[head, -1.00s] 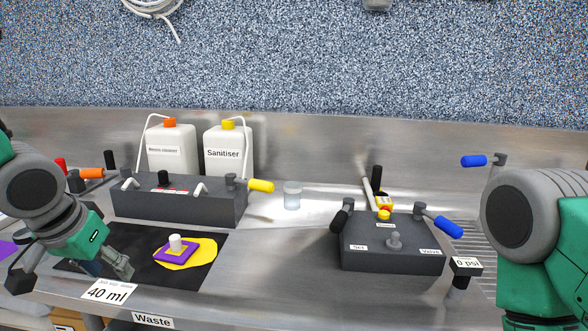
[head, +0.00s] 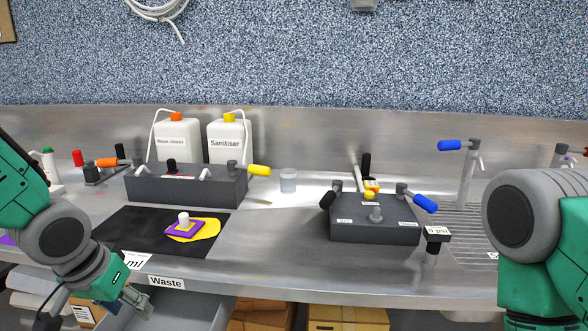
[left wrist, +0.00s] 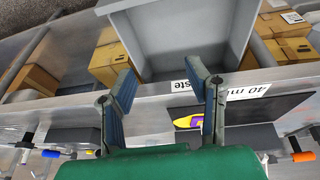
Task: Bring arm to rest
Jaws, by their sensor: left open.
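My left gripper (left wrist: 163,95) is open in the left wrist view, with its two blue-padded fingers spread and nothing between them. In the head view, my left gripper (head: 128,302) hangs at the lower left, in front of the steel counter's edge and beside the "Waste" label. My right arm (head: 520,225) shows at the right, but its gripper is out of view. A purple item with a white knob (head: 184,225) lies on a yellow patch on the black mat (head: 125,222), apart from my grippers.
Two white jugs (head: 230,142) stand behind a dark block (head: 187,187) with a yellow handle. A clear cup (head: 288,181) stands mid-counter. A dark valve box (head: 373,230) with a blue handle is at right. A grey bin (left wrist: 190,42) and cardboard boxes (head: 348,318) are below the counter.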

